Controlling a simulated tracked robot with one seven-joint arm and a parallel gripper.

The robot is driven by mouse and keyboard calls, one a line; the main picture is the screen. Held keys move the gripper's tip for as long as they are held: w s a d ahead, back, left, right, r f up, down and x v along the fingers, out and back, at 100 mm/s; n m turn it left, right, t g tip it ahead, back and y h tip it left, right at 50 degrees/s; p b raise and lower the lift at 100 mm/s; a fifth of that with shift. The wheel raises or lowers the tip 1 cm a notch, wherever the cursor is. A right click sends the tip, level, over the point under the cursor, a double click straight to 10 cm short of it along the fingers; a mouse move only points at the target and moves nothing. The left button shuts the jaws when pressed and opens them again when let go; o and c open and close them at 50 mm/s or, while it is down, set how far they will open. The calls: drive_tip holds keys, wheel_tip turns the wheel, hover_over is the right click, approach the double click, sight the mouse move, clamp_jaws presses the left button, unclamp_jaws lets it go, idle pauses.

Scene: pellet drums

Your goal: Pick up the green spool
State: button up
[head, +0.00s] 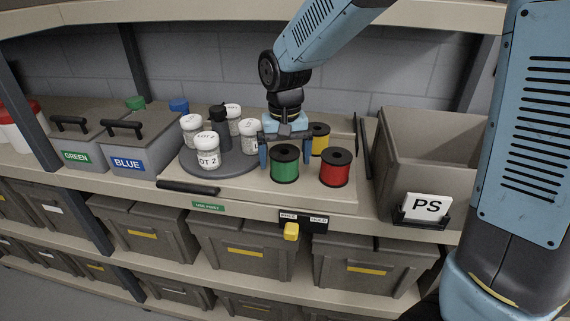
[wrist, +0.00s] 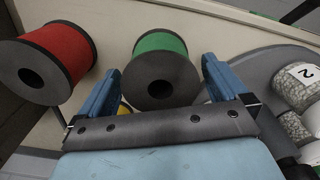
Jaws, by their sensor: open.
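The green spool (head: 285,165) stands upright on the shelf board, with dark flanges at top and bottom. In the wrist view the green spool (wrist: 160,72) shows between and beyond the blue fingers. My gripper (head: 286,160) is open just behind and above the spool in the head view. In the wrist view my gripper (wrist: 158,82) has one finger on each side of the spool's picture. I cannot tell whether either finger touches it. Nothing is held.
A red spool (head: 334,168) stands close to the right, and a yellow spool (head: 319,138) behind. A grey turntable (head: 237,168) with white-lidded jars (head: 208,150) is at left. A PS bin (head: 393,165) stands right. Lidded boxes (head: 150,158) stand far left.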

drive_tip(key=shift+f, duration=0.55)
drive_tip(key=shift+c, duration=0.5)
drive_tip(key=c, duration=1)
drive_tip(key=shift+o, duration=0.2)
